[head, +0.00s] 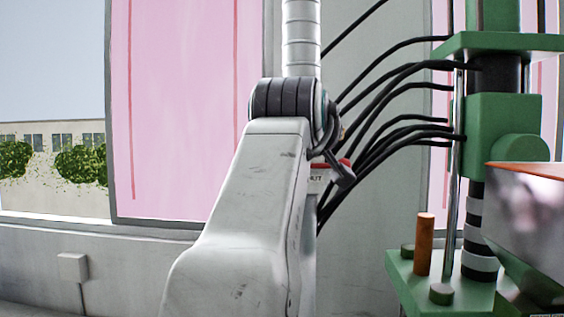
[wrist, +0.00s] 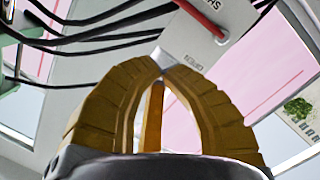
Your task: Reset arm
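My gripper (wrist: 161,70) shows in the wrist view with two curved, ribbed yellow fingers that bow outward and come close together at their tips. A narrow yellow-orange bar (wrist: 152,115) stands between them; I cannot tell whether it is part of the gripper. A pale grey patch shows at the tips, and whether they touch anything is unclear. In the head view my white arm (head: 240,215) rises through the middle, with a dark joint and a ribbed upper section running out of the top. My gripper is outside that view.
A green machine (head: 500,120) with a metal rod and an orange cylinder (head: 424,243) stands at the right. Black cables (head: 385,90) run from it behind my arm. A pale panel with lettering (wrist: 205,40) and a red rod is beyond my fingers. Pink window panels (head: 180,100) are behind.

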